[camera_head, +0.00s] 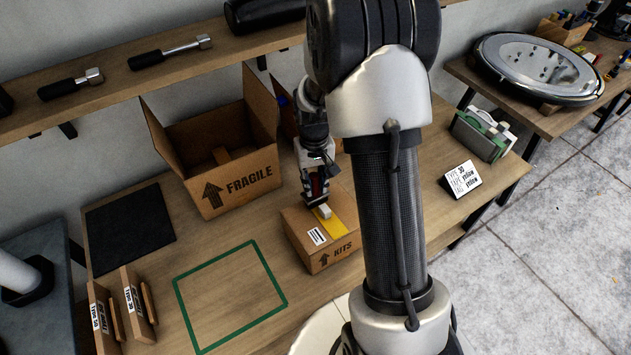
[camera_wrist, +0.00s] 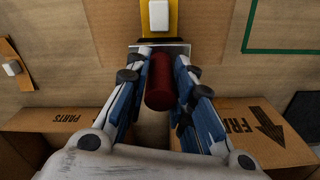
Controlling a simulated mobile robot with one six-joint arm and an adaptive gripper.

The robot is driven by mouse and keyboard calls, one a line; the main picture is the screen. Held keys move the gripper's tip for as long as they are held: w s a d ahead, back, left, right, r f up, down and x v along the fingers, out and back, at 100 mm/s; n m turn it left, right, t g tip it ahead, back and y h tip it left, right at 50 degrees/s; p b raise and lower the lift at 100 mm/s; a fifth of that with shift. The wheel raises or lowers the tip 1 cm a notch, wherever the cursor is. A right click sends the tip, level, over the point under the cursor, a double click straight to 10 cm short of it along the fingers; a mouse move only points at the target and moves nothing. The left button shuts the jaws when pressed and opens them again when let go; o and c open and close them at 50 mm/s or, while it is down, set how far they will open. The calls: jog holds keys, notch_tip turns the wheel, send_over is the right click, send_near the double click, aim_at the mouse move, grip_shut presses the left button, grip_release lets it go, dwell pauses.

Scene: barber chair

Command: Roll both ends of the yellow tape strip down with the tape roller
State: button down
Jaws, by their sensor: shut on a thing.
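My gripper (camera_head: 316,192) points down over the closed KITS box (camera_head: 312,258) on the workbench. It is shut on the red handle of the tape roller; the red handle (camera_wrist: 160,82) shows between the fingers in the wrist view. The roller's white head (camera_head: 324,211) is over the yellow tape strip (camera_head: 334,229) on the box top, near the end of the strip closer to the wall. The white head (camera_wrist: 158,15) also lies over the yellow strip (camera_wrist: 173,22) in the wrist view. I cannot tell whether it presses on the strip. The strip's end under the tool is partly hidden.
An open FRAGILE box (camera_head: 235,185) stands behind to the left. A PARTS box (camera_wrist: 70,118) shows in the wrist view. A green outlined square (camera_head: 230,295) on the bench is empty. A black mat (camera_head: 130,230) lies left. A small sign (camera_head: 462,180) stands right.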

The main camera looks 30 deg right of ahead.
jog(key=shift+f, duration=0.1)
notch_tip(320, 180, up, 6)
jog(key=p, duration=0.4)
jog(key=shift+w+p, duration=0.1)
jog(key=shift+p, duration=0.3)
